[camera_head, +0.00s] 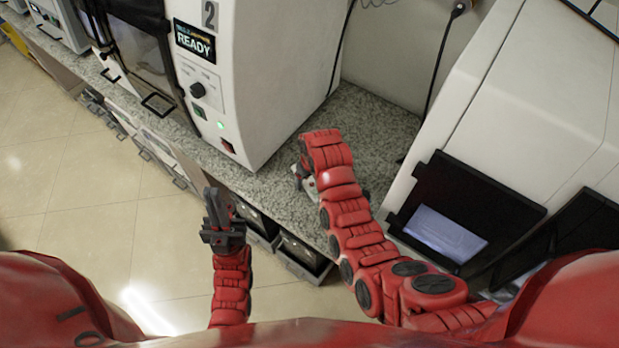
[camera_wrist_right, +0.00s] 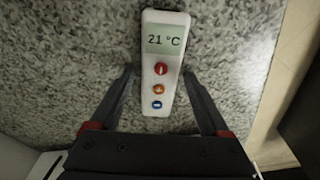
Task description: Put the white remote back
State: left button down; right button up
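The white remote (camera_wrist_right: 161,62) lies on the speckled grey counter in the right wrist view. Its screen reads 21 °C, and it has a red, an orange and a blue button. My right gripper (camera_wrist_right: 158,80) is open, with one finger on each side of the remote's lower half. In the head view my right arm reaches over the counter and hides most of the gripper and remote; a small pale part shows by the wrist (camera_head: 309,186). My left gripper (camera_head: 222,222) hangs over the floor, away from the counter.
A white machine (camera_head: 265,75) marked 2, with a READY display, stands left of my right arm. Another white machine (camera_head: 535,90) with a dark screen stands on the right. Granite counter (camera_head: 372,118) lies bare between them. Dark bins (camera_head: 300,250) sit below the counter edge.

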jog(key=shift+o, duration=0.2)
jog(key=shift+r, duration=0.6)
jog(key=r, duration=0.1)
jog(key=r+b, duration=0.1)
jog(key=r, duration=0.1)
jog(key=r+b, duration=0.1)
jog(key=shift+s+d+r, duration=0.15)
jog(key=shift+s+d, duration=0.05)
jog(key=shift+s, duration=0.05)
notch_tip(320, 180, up, 7)
jog(key=s+p, duration=0.1)
jog(key=p, duration=0.5)
jog(key=shift+d, duration=0.3)
jog(key=shift+f, duration=0.2)
